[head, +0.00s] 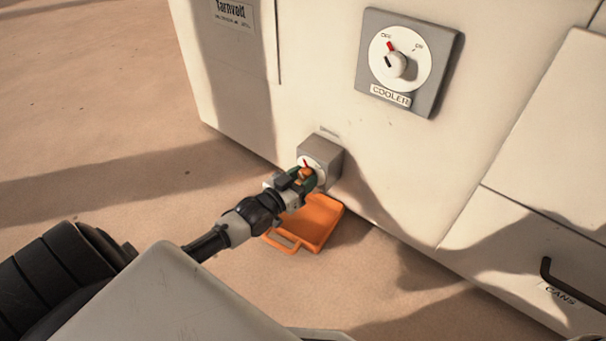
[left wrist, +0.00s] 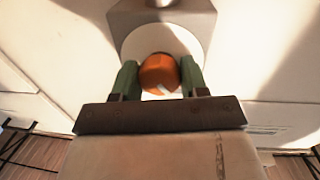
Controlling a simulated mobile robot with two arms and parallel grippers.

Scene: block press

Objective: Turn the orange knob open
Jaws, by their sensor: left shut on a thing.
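The orange knob (head: 306,173) sits on a white round dial on a small grey box (head: 327,155), low on the cream machine. In the head view my left gripper (head: 303,180) is at the knob and partly hides it; a red mark shows on the dial above it. In the left wrist view the orange knob (left wrist: 159,73) lies between the two green fingers of my left gripper (left wrist: 160,80), which is shut on it. The knob's turn angle is hard to tell. My right gripper is not in view.
A larger white COOLER knob (head: 394,65) is on a grey plate above. An orange tray (head: 321,222) with a handle is below the small box. A drawer marked CANS with a black handle (head: 570,283) is at the right. Open floor (head: 80,120) lies left.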

